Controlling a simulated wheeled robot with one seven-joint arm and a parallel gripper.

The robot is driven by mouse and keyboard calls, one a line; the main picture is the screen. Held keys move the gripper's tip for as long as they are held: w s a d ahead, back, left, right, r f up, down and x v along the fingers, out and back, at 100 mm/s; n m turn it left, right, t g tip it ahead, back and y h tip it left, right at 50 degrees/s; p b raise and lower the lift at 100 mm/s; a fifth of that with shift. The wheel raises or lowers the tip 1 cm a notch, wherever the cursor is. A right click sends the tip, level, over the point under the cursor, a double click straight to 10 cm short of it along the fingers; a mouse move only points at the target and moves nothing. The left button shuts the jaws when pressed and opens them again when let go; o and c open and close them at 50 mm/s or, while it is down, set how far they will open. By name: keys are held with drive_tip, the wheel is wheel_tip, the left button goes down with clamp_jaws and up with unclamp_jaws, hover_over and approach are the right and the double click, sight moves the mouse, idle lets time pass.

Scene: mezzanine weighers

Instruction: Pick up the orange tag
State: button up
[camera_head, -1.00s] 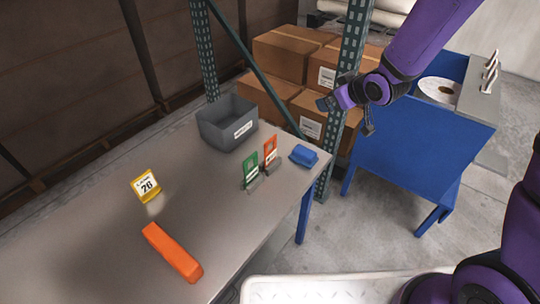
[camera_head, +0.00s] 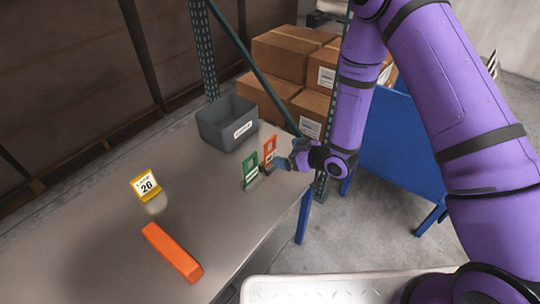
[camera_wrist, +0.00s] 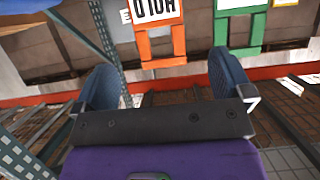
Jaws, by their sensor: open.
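The orange tag (camera_head: 269,147) stands upright in a small holder near the right edge of the grey table, just behind a green tag (camera_head: 250,165). My gripper (camera_head: 284,162) is at the table's right end, close beside the orange tag on its right. In the wrist view my gripper (camera_wrist: 165,82) is open, its two dark blue fingers apart with nothing between them. The orange tag (camera_wrist: 161,45) shows ahead of the fingers with upside-down black lettering, roughly centred in the gap. The green tag (camera_wrist: 240,27) is to its right. Contact is not visible.
A grey bin (camera_head: 228,124) stands at the table's back. A yellow numbered sign (camera_head: 147,186) and a long orange block (camera_head: 172,252) are on the table (camera_head: 85,240). Cardboard boxes (camera_head: 290,55) and a green rack post are behind.

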sight(270, 154)
drive_tip(key=shift+x, duration=4.15)
drive_tip(key=shift+d, duration=0.1)
drive_tip(key=c, duration=1)
